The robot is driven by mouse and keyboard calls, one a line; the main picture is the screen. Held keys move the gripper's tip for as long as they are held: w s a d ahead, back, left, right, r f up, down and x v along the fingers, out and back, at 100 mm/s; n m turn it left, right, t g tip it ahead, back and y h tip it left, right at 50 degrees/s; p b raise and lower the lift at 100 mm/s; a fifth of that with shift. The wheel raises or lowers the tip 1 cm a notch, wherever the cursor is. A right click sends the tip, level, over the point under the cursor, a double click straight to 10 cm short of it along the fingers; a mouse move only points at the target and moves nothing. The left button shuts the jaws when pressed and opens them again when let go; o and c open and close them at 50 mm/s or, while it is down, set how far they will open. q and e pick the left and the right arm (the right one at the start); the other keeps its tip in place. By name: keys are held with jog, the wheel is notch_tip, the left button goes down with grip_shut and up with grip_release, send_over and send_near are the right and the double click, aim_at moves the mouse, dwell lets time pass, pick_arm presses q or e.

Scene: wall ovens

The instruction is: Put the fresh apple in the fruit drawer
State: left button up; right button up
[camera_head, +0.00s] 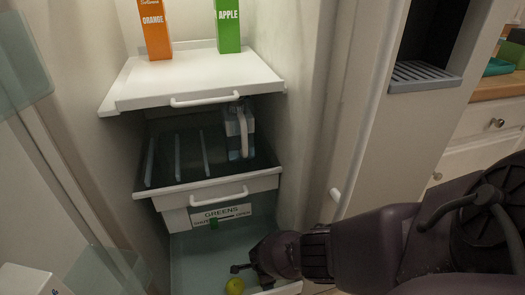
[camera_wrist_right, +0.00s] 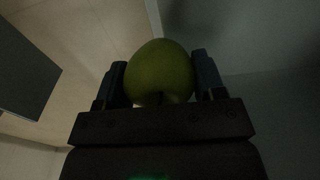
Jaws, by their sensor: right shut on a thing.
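A yellow-green apple (camera_wrist_right: 160,72) is held between the two fingers of my right gripper (camera_wrist_right: 160,85) in the right wrist view. In the head view the apple (camera_head: 235,286) shows small at the bottom, beside my right gripper (camera_head: 243,273). Both are over the lowest open drawer (camera_head: 195,258), near its front rim; I cannot tell whether the apple touches the drawer floor. A "GREENS" label with a slider (camera_head: 221,215) is behind this drawer, and no fruit label is readable. My left gripper is not in view.
Above is a pulled-out drawer (camera_head: 222,190) with dividers and a blue-white carton (camera_head: 238,132). A white shelf (camera_head: 200,78) higher up holds orange (camera_head: 155,28) and apple juice cartons (camera_head: 228,25). The fridge door (camera_head: 60,150) stands open at left.

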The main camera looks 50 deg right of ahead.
jog(key=shift+f, duration=0.5)
jog(key=shift+w+r, duration=0.15)
jog(key=shift+r, duration=0.05)
jog(key=shift+f, duration=0.2)
jog(key=o, duration=0.6)
jog(key=shift+f, duration=0.1)
jog(key=o, duration=0.5)
